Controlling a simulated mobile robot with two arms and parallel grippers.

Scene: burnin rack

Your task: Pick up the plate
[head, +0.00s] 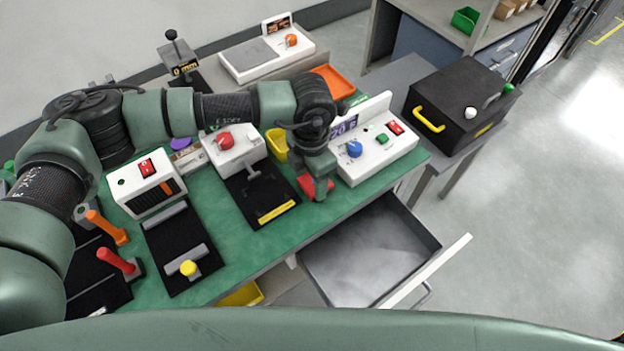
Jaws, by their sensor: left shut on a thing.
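My left gripper (318,188) reaches over the green bench top from the left and points down near its front edge. It is shut on a small red piece (306,185), which shows at its fingertips. The arm and fingers hide much of this piece, so I cannot tell its full shape or whether it is the plate. No other thing clearly shows as a plate. My right gripper is not in view.
A white control box with a blue knob (354,149) stands right of the gripper. A black fixture (262,195) lies to its left. An open grey drawer (365,255) juts out below the bench. A black case (455,105) stands at right.

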